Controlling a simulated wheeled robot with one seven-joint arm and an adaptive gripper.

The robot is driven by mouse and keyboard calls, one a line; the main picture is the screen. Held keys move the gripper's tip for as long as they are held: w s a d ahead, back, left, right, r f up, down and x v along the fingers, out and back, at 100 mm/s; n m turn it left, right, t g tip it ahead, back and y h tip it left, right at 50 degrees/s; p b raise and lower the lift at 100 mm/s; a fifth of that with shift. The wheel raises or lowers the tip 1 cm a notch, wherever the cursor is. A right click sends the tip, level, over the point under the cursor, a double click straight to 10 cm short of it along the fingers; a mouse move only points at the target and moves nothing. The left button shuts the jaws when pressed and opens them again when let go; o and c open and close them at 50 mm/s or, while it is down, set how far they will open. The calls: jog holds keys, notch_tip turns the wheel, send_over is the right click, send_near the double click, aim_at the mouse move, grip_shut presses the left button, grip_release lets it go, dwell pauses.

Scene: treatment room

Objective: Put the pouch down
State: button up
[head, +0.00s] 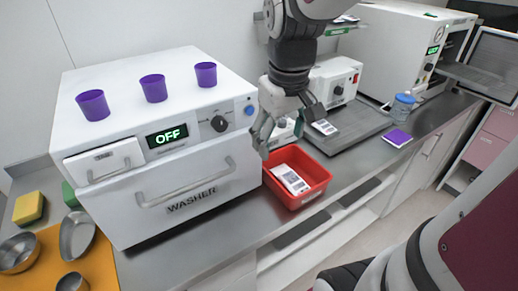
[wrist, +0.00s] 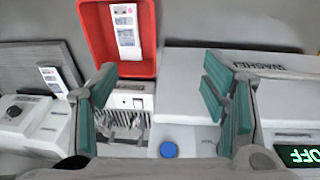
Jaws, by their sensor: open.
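A white pouch (head: 290,179) with printed labels lies in the red tray (head: 317,181), in front of the washer's right side. In the wrist view the pouch (wrist: 127,30) is inside the red tray (wrist: 95,38) at the top. My gripper (head: 290,126) is above and behind the tray in the head view. In the wrist view my gripper (wrist: 158,80) has its fingers wide apart, with nothing held between them.
The washer (head: 200,185) stands left of the tray, with purple cups (head: 153,88) on top. A small white device (head: 284,132) is behind the tray. A blue-lidded jar (head: 402,107) and purple packet (head: 397,138) are at right.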

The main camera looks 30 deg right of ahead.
jog(key=s+a+r+t+y, duration=0.1)
jog(key=s+a+r+t, duration=0.1)
jog(key=s+a, duration=0.6)
jog(key=shift+s+r+t, duration=0.3)
jog(key=shift+s+r, duration=0.6)
jog(key=shift+s, duration=0.35)
